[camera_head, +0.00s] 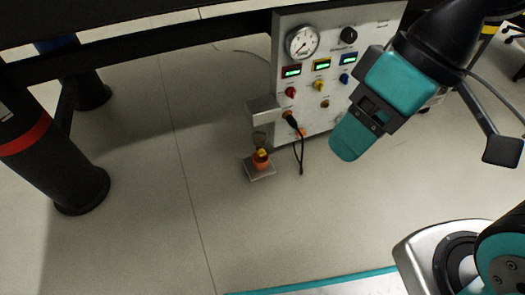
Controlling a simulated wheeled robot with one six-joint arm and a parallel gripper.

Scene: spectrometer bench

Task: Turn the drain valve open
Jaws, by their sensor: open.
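A light grey instrument panel (375,30) stands under the dark bench, with small red (291,92), yellow (318,86) and blue (344,78) knobs below lit displays. Lower on it are brass-coloured fittings, one (325,103) below the yellow knob. No label is readable, so I cannot tell which part is the drain valve. My teal and black gripper (352,134) is at the right, in front of the panel's right side, pointing down and left. It appears apart from the knobs and holds nothing that I can see. It is open and hides part of the panel.
A round gauge (302,42) and a black knob (349,35) sit high on the panel. A small orange and yellow item (261,158) stands on a low plate (262,175). Thick dark legs stand left; the middle floor is clear.

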